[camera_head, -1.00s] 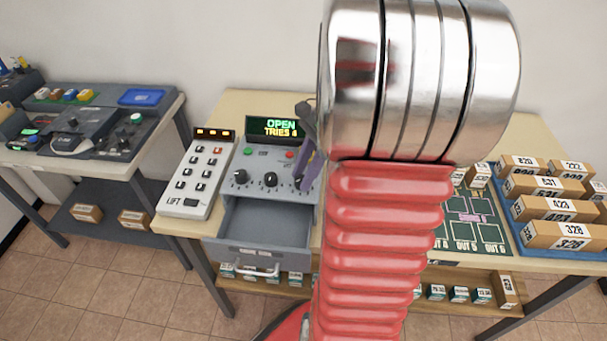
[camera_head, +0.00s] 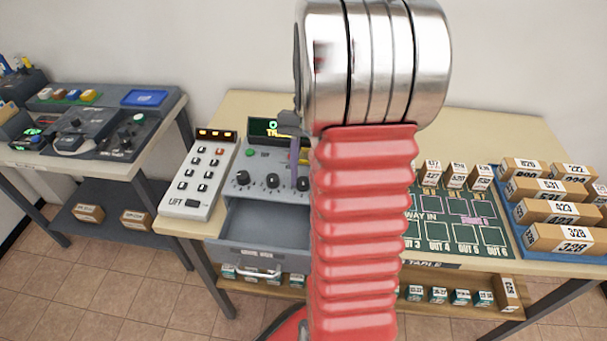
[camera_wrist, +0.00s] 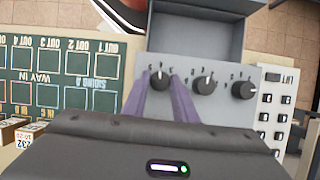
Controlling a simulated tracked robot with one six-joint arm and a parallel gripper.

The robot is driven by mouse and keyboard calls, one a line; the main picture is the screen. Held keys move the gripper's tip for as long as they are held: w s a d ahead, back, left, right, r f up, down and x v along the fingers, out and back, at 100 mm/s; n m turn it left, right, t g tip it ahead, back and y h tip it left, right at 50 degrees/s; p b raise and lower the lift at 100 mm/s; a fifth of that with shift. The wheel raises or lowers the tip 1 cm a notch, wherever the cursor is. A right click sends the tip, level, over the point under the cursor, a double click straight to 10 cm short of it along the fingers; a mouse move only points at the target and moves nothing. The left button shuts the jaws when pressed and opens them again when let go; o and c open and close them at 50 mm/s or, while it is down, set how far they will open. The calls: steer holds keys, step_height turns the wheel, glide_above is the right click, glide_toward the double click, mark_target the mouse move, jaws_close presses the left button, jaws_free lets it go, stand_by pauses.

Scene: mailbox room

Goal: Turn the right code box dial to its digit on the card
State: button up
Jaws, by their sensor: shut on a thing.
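The grey code box (camera_head: 238,188) stands on the table with its drawer (camera_head: 262,228) pulled open. Three black dials sit in a row: a left dial (camera_head: 243,178), a middle dial (camera_head: 272,181) and the right dial (camera_head: 303,184). My gripper (camera_wrist: 161,80) is shut on the right dial (camera_wrist: 159,79), one purple finger on each side; the wrist view shows the box upside down. In the head view, a purple finger of my gripper (camera_head: 295,172) reaches down to this dial. The right dial's digit is too small to read. The display (camera_head: 262,127) is partly hidden by my arm.
A LIFT keypad (camera_head: 202,175) stands left of the box. A green board (camera_head: 465,228) and a blue tray (camera_head: 512,222) of numbered cartons lie to the right. I cannot make out the code card. A second table (camera_head: 105,97) stands at left.

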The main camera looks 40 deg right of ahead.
steer(key=n+h, duration=0.1)
steer(key=n, duration=0.2)
steer(key=n+g, duration=0.1)
steer(key=n, duration=0.2)
steer(key=shift+a+f+g+h, duration=0.1)
steer(key=shift+a+g+h, duration=0.1)
steer(key=shift+g+h, duration=0.15)
steer(key=o, duration=1)
steer(key=shift+o, duration=0.2)
steer(key=shift+w+r, duration=0.1)
steer(key=shift+r, duration=0.1)
steer(key=v, duration=1.3)
steer(key=shift+r, duration=0.25)
steer(key=shift+w, duration=0.15)
